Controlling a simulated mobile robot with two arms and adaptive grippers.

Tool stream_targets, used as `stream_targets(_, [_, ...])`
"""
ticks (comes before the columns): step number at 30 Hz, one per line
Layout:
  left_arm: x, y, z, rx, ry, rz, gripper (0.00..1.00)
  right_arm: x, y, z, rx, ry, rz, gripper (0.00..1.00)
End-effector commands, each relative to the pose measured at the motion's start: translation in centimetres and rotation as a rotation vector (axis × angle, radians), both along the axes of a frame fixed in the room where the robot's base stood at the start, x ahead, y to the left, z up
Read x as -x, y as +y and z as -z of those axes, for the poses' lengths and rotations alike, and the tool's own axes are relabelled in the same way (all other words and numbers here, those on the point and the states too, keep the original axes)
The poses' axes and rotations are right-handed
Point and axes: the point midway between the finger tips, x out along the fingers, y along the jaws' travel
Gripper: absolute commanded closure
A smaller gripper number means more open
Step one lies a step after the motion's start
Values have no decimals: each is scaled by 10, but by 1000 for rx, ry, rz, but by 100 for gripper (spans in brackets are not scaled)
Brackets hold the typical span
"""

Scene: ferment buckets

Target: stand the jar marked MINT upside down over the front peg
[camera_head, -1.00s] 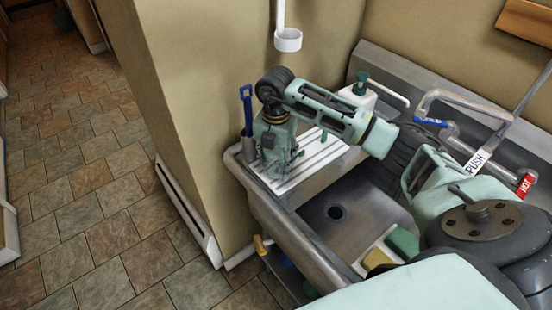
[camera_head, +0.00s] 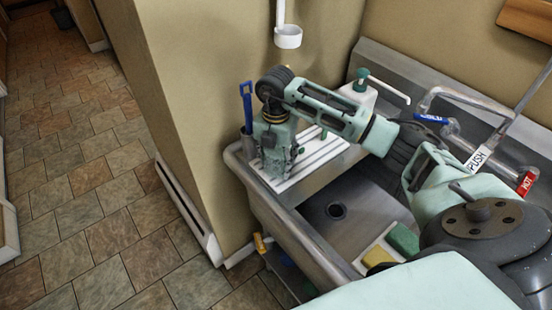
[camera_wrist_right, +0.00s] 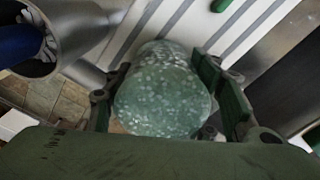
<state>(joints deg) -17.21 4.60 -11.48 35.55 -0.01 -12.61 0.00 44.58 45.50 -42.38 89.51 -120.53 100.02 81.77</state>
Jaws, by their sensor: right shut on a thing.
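My right gripper (camera_head: 278,162) points down over the white ribbed drainboard at the left end of the sink. In the right wrist view it is shut on a pale green speckled glass jar (camera_wrist_right: 163,95), with one finger on each side. No lettering shows on the jar, so I cannot read whether it is marked MINT. In the head view the gripper hides the jar. My left gripper is out of view.
A metal cup (camera_wrist_right: 84,28) with a blue-handled brush (camera_head: 246,105) stands close left of the gripper. A soap bottle with a green pump (camera_head: 361,80) is behind. The sink basin (camera_head: 350,222) is open to the right, with a green sponge (camera_head: 404,239) at its front.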

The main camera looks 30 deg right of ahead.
Motion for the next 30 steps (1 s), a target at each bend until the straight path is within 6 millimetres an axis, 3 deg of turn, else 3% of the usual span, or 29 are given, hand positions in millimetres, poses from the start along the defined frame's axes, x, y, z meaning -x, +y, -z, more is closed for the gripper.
stream_targets(3, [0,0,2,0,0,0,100,0,0,2,0,0,0,80])
stream_targets(4, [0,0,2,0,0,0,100,0,0,2,0,0,0,48])
stream_targets(9, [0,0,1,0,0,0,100,0,0,2,0,0,0,33])
stream_targets(12, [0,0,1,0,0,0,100,0,0,2,0,0,0,27])
stream_targets(18, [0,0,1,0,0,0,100,0,0,2,0,0,0,27])
stream_targets(27, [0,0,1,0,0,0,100,0,0,2,0,0,0,2])
stream_targets(30, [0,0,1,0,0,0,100,0,0,2,0,0,0,0])
